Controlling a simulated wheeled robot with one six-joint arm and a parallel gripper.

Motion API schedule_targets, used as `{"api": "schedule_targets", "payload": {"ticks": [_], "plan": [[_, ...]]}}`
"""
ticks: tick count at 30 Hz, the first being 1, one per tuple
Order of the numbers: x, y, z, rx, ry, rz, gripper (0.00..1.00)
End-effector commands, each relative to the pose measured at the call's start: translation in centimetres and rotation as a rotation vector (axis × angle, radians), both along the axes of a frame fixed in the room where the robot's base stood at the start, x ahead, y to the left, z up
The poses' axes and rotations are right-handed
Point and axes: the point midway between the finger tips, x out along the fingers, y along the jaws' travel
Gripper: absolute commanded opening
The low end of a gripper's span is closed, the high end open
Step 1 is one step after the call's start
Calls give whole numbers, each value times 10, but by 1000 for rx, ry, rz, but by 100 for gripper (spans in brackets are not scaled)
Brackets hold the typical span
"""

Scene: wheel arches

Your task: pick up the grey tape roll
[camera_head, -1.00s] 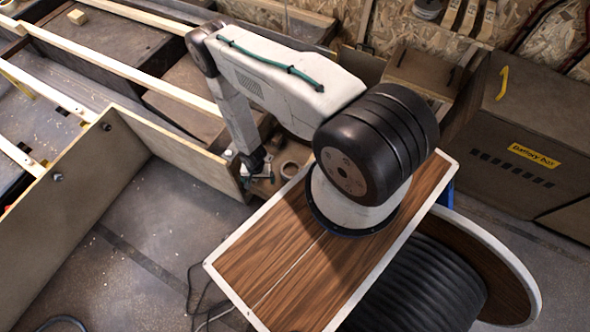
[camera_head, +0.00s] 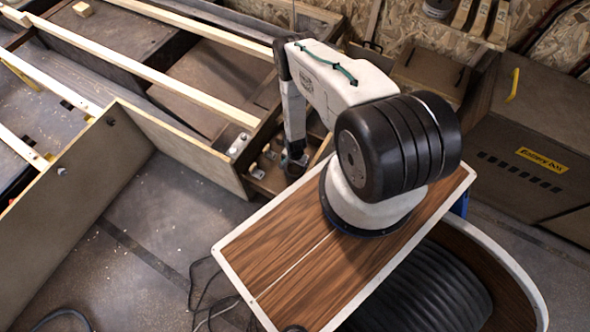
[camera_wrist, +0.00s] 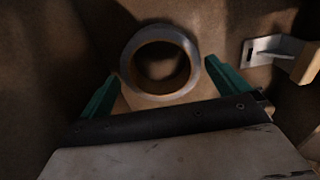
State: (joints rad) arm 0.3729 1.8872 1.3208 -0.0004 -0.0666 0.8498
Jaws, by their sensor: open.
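The grey tape roll (camera_wrist: 192,47) is a ring lying flat on a brown surface, near the top middle of the wrist view. My gripper (camera_wrist: 165,80) is open, with its two green fingers apart. The left fingertip is beside the roll's lower left and the right fingertip beside its lower right. The near part of the roll lies between the fingertips in the picture; I cannot tell the height gap or whether they touch it. In the head view my arm reaches down into a wooden compartment, and the roll is hidden behind it.
A light metal bracket (camera_wrist: 262,52) with a wooden block (camera_wrist: 305,63) is right of the roll. In the head view a wooden panel (camera_head: 190,148) borders the compartment on the left. Small pale items (camera_head: 258,172) lie in the compartment.

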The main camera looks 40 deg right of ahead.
Motion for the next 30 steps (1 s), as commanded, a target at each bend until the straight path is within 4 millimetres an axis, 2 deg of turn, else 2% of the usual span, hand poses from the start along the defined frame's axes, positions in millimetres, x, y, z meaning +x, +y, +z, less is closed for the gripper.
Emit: {"api": "schedule_targets", "payload": {"ticks": [3, 10, 11, 14, 15, 24, 30], "plan": [[0, 0, -9, 0, 0, 0, 100], [0, 0, -10, 1, 0, 0, 100], [0, 0, -10, 1, 0, 0, 94], [0, 0, -10, 0, 0, 0, 67], [0, 0, -10, 0, 0, 0, 62], [0, 0, -9, 0, 0, 0, 62], [1, -1, 7, -1, -1, 0, 62]]}}
